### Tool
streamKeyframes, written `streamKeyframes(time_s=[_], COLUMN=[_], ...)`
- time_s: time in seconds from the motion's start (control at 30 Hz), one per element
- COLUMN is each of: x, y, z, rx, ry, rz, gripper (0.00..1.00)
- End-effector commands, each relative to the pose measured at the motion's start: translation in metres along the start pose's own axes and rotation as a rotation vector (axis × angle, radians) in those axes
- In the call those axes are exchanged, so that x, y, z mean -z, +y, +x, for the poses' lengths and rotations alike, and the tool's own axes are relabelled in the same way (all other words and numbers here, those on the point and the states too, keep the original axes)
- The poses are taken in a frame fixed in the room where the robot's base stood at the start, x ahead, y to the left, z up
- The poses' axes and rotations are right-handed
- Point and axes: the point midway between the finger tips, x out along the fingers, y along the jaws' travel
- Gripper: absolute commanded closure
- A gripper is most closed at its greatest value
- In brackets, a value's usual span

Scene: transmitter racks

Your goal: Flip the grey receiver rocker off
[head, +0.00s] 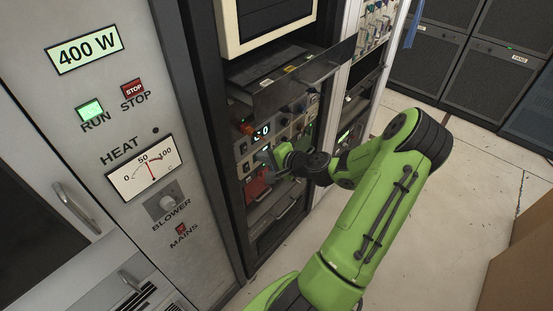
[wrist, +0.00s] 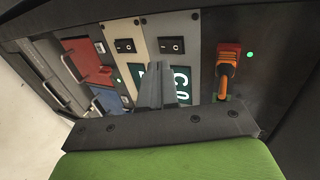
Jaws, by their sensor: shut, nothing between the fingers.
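In the wrist view, the grey panel (wrist: 190,22) carries a black rocker (wrist: 171,45) with a white round mark at its right end. Which way it is tipped I cannot tell. My gripper (wrist: 160,62) is shut and empty. Its fingertips are just below that rocker in the picture, in front of the panel; whether they touch I cannot tell. In the head view my gripper (head: 272,157) is at the rack front, and the rocker cannot be made out there.
A cream panel with a similar black rocker (wrist: 124,45) is left of the grey one. Further left are a red module (wrist: 82,60) and a blue module (wrist: 107,100). An orange connector (wrist: 227,65) sticks out at right. A drawer (head: 300,80) juts out above my gripper.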

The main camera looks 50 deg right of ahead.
Motion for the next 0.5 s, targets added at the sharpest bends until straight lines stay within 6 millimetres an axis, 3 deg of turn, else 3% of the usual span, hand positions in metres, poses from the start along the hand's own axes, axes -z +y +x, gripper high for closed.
streamKeyframes(time_s=[0.03, 0.2, 0.5], x=[-0.001, -0.001, 0.0], y=[0.0, -0.017, -0.021], z=[0.012, 0.034, 0.043], rx=[0.002, 0.001, -0.002], ry=[-0.003, -0.001, 0.001], rz=[0.0, -0.001, 0.001], gripper=[1.0, 1.0, 1.0])
